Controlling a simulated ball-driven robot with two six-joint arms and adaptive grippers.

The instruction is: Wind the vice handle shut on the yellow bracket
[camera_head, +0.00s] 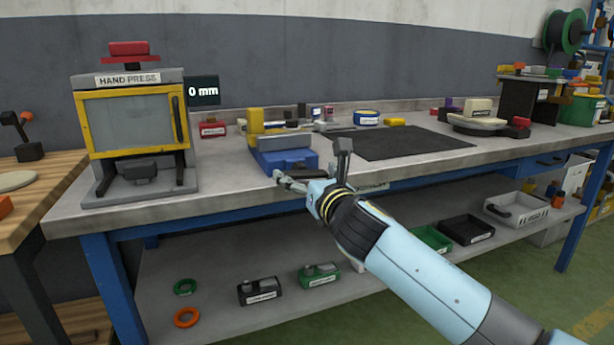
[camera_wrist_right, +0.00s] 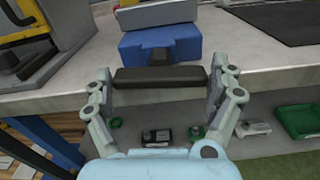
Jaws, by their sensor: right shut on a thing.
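The blue vice (camera_head: 285,160) with its grey jaw (camera_head: 284,141) sits at the bench's front edge. The yellow bracket (camera_head: 256,121) stands upright behind the grey jaw; I cannot tell whether they touch. My right gripper (camera_head: 312,178) is in front of the vice. In the right wrist view, the fingers of this gripper (camera_wrist_right: 160,88) are shut on the dark vice handle (camera_wrist_right: 160,77), one at each end. The handle lies level across the picture, in front of the blue vice body (camera_wrist_right: 160,42). The bracket is not visible there. My left gripper is not in view.
The hand press (camera_head: 135,125) stands left of the vice, its display reading 0 mm. A dark mat (camera_head: 400,143) lies to the right. The shelf below holds several bins, including a green one (camera_head: 430,238). The front bench edge is close beneath my right gripper.

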